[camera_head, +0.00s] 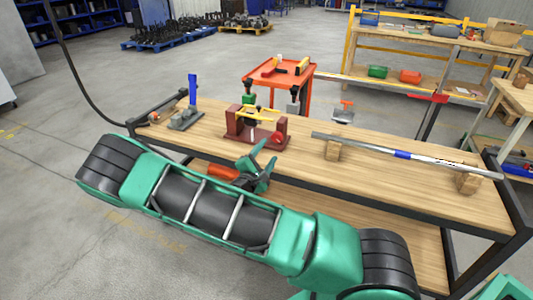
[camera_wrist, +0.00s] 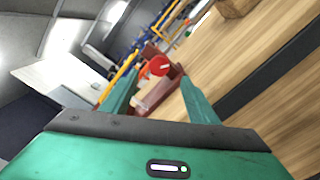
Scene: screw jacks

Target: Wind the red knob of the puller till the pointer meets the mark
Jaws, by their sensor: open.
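The puller (camera_head: 233,122) is a dark red frame with two uprights on a base, standing on the wooden bench, with a yellow bar across its top. Its round red knob (camera_wrist: 160,66) faces my wrist camera and has a small pale streak on it. My gripper (camera_head: 264,162) is open at the bench's near edge, in front of the puller. In the wrist view the knob shows between the tips of my two green fingers (camera_wrist: 157,88), beyond them and apparently untouched. I cannot make out the pointer or the mark.
A blue-handled tool on a grey plate (camera_head: 185,119) stands left of the puller. A long metal bar (camera_head: 370,150) rests on wooden blocks to the right. An orange cart (camera_head: 270,73) stands behind the bench. Bare bench top lies right of the puller.

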